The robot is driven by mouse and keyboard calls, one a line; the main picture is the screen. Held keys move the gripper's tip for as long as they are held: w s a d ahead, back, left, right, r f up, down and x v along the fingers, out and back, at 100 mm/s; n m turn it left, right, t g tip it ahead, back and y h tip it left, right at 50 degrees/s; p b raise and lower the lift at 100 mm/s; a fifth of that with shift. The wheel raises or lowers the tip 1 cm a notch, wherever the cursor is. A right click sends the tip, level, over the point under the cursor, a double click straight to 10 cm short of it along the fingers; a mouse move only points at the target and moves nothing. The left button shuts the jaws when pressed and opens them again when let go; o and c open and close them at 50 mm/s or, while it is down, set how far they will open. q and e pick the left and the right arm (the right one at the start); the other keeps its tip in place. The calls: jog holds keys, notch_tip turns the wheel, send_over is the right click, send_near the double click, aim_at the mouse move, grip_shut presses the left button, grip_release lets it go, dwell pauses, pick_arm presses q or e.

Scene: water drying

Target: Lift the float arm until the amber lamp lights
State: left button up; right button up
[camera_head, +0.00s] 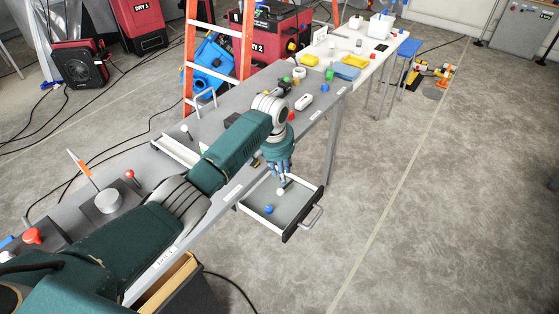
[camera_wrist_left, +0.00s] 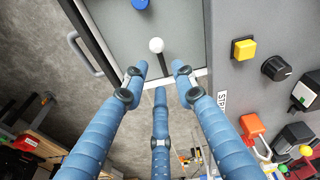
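My left gripper (camera_head: 279,177) is above the inner end of an open drawer (camera_head: 295,235). In the left wrist view its three blue fingers (camera_wrist_left: 160,82) are spread, with nothing between them. A white ball (camera_wrist_left: 156,45) on a dark stem shows just beyond the fingertips, apart from them; it also shows in the head view (camera_head: 281,191). I cannot tell if it is the float arm. A yellow square block (camera_wrist_left: 244,49) sits on the grey bench top; I cannot tell if it is the amber lamp. My right gripper is out of view.
A blue cylinder (camera_head: 268,209) lies in the drawer. An orange ladder (camera_head: 187,75) stands behind the bench.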

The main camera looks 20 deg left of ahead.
pick_arm(q)
notch_tip(320, 180, up, 7)
jog(key=s, duration=0.1)
jog(key=shift+s+a+r, duration=0.15)
jog(key=shift+a+r, duration=0.05)
